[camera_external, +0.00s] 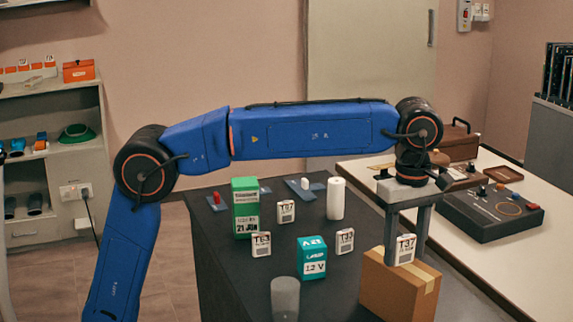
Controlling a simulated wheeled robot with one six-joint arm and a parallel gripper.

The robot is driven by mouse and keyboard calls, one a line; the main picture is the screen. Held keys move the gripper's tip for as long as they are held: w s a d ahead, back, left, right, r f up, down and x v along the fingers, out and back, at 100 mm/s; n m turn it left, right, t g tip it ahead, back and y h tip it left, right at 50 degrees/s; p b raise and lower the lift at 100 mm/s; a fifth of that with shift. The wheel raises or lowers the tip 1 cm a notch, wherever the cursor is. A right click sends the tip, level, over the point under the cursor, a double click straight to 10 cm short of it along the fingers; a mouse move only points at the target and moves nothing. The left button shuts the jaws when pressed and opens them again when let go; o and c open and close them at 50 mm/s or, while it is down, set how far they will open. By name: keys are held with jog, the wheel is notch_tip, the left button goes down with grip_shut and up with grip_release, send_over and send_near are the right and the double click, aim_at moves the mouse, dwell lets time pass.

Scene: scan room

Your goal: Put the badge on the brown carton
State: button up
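A white badge marked T37 (405,250) is between the two fingers of my gripper (406,252), which appear to press on its sides. The badge stands upright at the top of the brown carton (385,290). I cannot tell whether its lower edge touches the carton. The carton stands at the front right of the dark table, with a pale tape strip on it. Other white badges stand on the table: one marked T67 (286,212), one T63 (261,244) and one T33 (345,241).
A green carton (245,208), a teal box (312,258), a white cylinder (335,198) and a grey cylinder (285,298) stand on the dark table (220,275). A control box (490,212) lies on the pale counter at right. A shelf (50,150) stands at left.

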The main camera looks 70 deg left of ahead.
aim_at(406, 237)
jog(key=shift+o, duration=0.2)
notch_tip(406, 237, up, 12)
jog(key=shift+r, duration=0.1)
dwell(0.6)
jog(key=s+a+f+m+t, duration=0.1)
jog(key=s+a+f+m, duration=0.3)
jog(key=s+a, duration=0.5)
jog(key=s+a+f+m+t, duration=0.1)
jog(key=s+a+f+m, duration=0.35)
jog(key=s+a, duration=0.35)
jog(key=s+a+f+m+t, duration=0.1)
jog(key=s+a+f+m, duration=0.3)
jog(key=s+f, duration=0.7)
jog(key=s+a+f+m+t, duration=0.1)
jog(key=s+a+f+m, duration=0.4)
jog(key=s+f, duration=0.6)
notch_tip(406, 237, down, 3)
jog(key=shift+s+r+t, duration=0.2)
jog(key=shift+s+t, duration=0.2)
